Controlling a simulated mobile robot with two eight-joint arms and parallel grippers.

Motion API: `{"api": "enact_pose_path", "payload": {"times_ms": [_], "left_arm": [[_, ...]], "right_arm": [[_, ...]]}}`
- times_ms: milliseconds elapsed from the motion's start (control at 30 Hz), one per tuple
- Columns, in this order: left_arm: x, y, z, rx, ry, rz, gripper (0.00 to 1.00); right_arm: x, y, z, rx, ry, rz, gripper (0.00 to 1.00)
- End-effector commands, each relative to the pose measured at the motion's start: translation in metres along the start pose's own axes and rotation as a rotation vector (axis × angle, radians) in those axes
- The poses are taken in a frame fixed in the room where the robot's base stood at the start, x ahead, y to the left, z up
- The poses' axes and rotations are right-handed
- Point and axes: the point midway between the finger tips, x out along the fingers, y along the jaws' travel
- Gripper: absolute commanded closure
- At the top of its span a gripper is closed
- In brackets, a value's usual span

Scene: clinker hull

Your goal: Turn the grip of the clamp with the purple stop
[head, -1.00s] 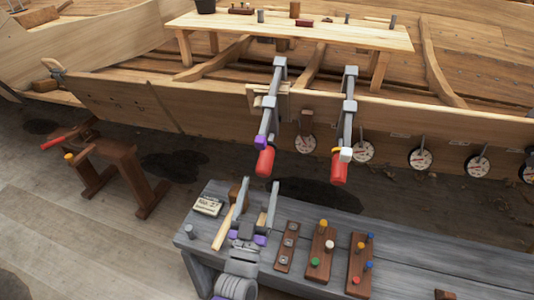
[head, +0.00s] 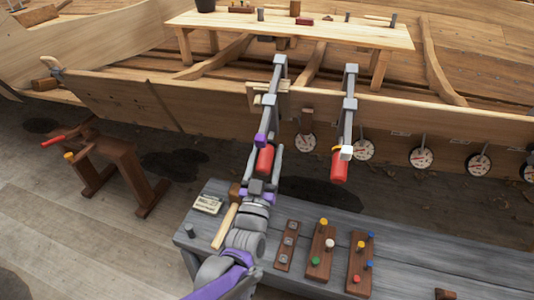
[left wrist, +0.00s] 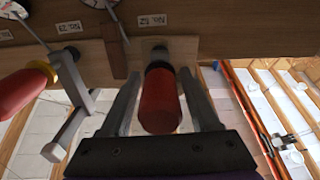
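The clamp with the purple stop (head: 261,139) hangs on the hull's plank edge; its grey bar (head: 276,79) runs down to a red grip (head: 265,161). My left gripper (head: 266,150) has come up from below, with one finger on each side of this grip. In the left wrist view the red grip (left wrist: 162,100) stands between the two fingers, with gaps on both sides, so the gripper looks open around it. The purple stop is hidden in that view. My right gripper is not in view.
A second clamp (head: 349,108) with a yellow ring and red grip hangs to the right; its grip also shows in the left wrist view (left wrist: 20,92). Round dials (head: 421,159) line the hull. The grey bench (head: 440,250) below holds peg blocks (head: 321,251) and a label card (head: 208,205).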

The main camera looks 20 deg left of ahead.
Motion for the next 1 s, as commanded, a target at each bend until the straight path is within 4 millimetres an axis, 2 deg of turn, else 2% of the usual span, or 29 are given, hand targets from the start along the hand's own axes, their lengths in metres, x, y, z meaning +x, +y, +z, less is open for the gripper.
{"api": "enact_pose_path", "payload": {"times_ms": [33,300,333,667,1000], "left_arm": [[0.0,0.0,0.0,0.0,0.0,0.0,0.49],[0.0,0.0,0.0,0.0,0.0,0.0,0.97],[0.0,0.0,0.0,0.0,0.0,0.0,1.0],[0.0,0.0,0.0,0.035,0.0,0.001,1.0],[0.0,0.0,-0.001,0.253,0.0,0.006,1.0]], "right_arm": [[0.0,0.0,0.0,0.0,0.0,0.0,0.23],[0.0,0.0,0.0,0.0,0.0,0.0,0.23],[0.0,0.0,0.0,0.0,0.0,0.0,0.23],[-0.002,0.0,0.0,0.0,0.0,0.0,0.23],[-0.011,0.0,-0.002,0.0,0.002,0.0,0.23]]}}
